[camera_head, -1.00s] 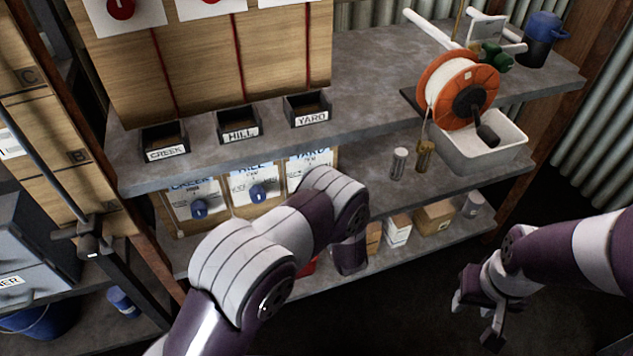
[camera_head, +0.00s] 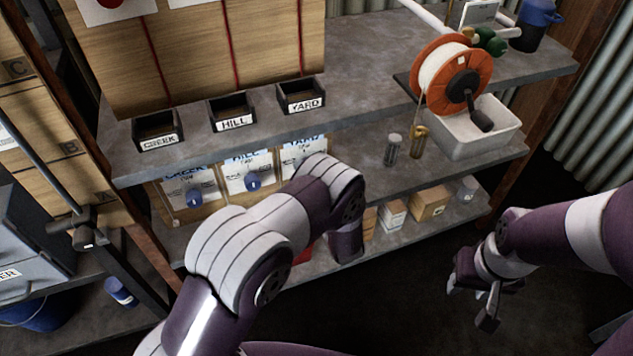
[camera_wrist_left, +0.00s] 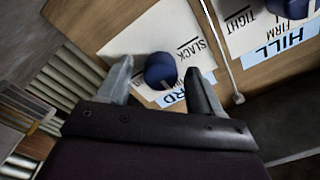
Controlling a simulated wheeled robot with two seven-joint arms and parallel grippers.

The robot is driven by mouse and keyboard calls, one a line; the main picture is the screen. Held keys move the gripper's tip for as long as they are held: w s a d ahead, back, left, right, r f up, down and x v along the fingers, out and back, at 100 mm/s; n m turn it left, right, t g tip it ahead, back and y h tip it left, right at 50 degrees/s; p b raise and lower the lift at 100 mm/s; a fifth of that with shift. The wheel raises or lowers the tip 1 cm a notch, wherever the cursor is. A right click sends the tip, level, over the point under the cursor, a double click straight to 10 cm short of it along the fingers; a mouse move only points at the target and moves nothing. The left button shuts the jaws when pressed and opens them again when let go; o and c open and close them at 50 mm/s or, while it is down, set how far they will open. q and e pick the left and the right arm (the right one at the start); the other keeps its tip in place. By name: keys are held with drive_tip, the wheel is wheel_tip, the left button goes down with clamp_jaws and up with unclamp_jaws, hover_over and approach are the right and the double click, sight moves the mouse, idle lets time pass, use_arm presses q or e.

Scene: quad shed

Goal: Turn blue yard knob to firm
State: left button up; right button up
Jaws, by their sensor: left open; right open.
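The blue yard knob (camera_wrist_left: 160,71) sits on a white card marked SLACK, above a blue label (camera_wrist_left: 171,98) whose visible letters end in "RD". In the left wrist view my left gripper (camera_wrist_left: 159,66) is open, with one finger on each side of the knob. I cannot tell whether the fingers touch it or how deep they reach. In the head view the YARD panel (camera_head: 303,152) shows only its upper part; my left arm hides its knob and the left gripper. My right gripper (camera_head: 472,304) is open and empty, low at the right, away from the panels.
The HILL knob (camera_head: 253,182) and CREEK knob (camera_head: 194,198) are to the left of the YARD panel. The upper shelf (camera_head: 370,80) overhangs the panels. Small boxes (camera_head: 429,202) stand on the lower shelf to the right. An orange reel (camera_head: 452,75) is above.

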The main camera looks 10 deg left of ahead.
use_arm(q)
drive_tip(key=p+v, duration=0.2)
drive_tip(key=v, duration=1)
drive_tip(key=shift+f, duration=0.1)
